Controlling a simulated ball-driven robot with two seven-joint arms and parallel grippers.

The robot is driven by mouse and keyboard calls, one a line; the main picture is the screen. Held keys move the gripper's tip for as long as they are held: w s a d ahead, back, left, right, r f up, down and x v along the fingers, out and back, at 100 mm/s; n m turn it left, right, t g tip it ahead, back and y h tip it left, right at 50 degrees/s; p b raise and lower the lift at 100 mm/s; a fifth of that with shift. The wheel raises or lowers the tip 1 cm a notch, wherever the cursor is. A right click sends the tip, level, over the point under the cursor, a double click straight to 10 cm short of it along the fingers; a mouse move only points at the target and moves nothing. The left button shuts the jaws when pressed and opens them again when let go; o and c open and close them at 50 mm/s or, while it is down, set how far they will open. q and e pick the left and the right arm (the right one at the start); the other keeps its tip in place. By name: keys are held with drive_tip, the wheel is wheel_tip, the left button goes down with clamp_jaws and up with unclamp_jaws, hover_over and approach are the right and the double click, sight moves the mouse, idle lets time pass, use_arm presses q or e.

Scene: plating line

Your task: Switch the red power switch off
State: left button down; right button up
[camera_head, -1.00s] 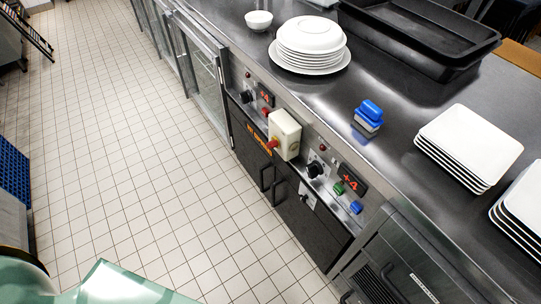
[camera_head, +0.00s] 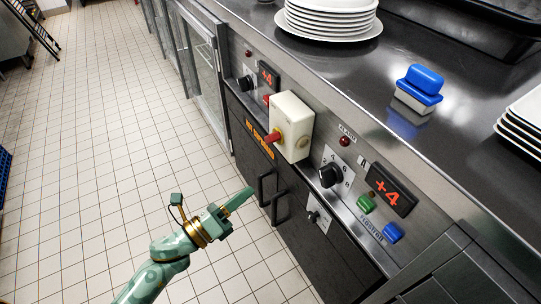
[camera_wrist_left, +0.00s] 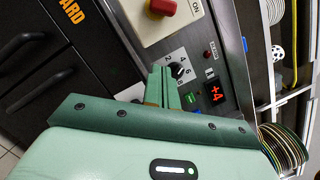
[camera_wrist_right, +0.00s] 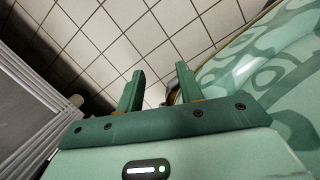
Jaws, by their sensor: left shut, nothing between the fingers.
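The red power switch (camera_head: 273,136) is a red knob on a yellow base. It sits on the left-facing side of a cream box (camera_head: 293,126) on the counter's front panel. In the left wrist view the red knob (camera_wrist_left: 162,6) shows at the top edge, with "ON" lettering beside it. My left gripper (camera_head: 245,196) is shut and empty, below and left of the switch, apart from it, over the floor. Its closed fingers (camera_wrist_left: 161,82) show in the left wrist view. My right gripper (camera_wrist_right: 157,82) shows only in its wrist view, open and empty above the tiled floor.
The panel also holds a black dial (camera_head: 330,175), a green button (camera_head: 365,204), a blue button (camera_head: 393,232) and a red "+4" display (camera_head: 390,190). Black cabinet doors with handles (camera_head: 281,207) lie below. A blue-topped block (camera_head: 420,88) and stacked plates (camera_head: 330,18) stand on the counter.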

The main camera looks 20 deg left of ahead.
sight(273, 138)
use_arm(q)
drive_tip(key=shift+w, duration=0.1)
